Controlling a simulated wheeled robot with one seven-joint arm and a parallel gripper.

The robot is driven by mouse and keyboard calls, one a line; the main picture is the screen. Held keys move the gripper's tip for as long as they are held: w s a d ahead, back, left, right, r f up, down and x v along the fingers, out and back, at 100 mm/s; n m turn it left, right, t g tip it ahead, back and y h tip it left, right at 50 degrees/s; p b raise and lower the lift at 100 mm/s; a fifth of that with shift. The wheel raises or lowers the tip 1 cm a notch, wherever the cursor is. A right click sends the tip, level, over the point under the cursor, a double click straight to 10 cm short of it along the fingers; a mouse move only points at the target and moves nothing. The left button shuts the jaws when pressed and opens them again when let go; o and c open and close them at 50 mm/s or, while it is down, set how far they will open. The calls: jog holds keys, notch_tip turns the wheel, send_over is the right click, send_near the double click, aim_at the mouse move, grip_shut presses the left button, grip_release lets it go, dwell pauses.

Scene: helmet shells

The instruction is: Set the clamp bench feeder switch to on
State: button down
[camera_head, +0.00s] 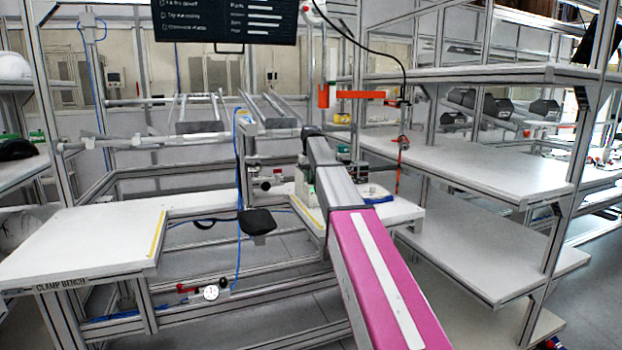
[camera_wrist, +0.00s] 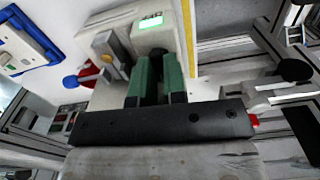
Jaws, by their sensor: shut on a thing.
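The clamp bench (camera_head: 95,240) is a white-topped frame, with its name on the front edge at left. On its right part stands a pale feeder box, which in the wrist view (camera_wrist: 110,98) has a lit green display (camera_wrist: 151,22). My gripper (camera_wrist: 158,72) has two green fingers, which reach to the box face just below the display. The fingers are shut on a small dark part there, the feeder switch (camera_wrist: 157,56). Its setting is mostly hidden by the fingers. In the head view my arm largely covers the spot, with a bit of green showing.
A grey lever fitting with red and blue knobs (camera_wrist: 105,60) sits just left of my fingers. A blue-edged panel (camera_wrist: 24,35) lies at upper left. Shelves (camera_head: 460,165) stand at right. A dark screen (camera_head: 225,20) hangs above. A gap splits the bench top.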

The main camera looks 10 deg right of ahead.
jog(key=shift+n, duration=0.5)
jog(key=c, duration=1.5)
grip_release()
jog(key=shift+o, duration=0.2)
notch_tip(320, 180, up, 11)
jog(key=shift+f, duration=0.15)
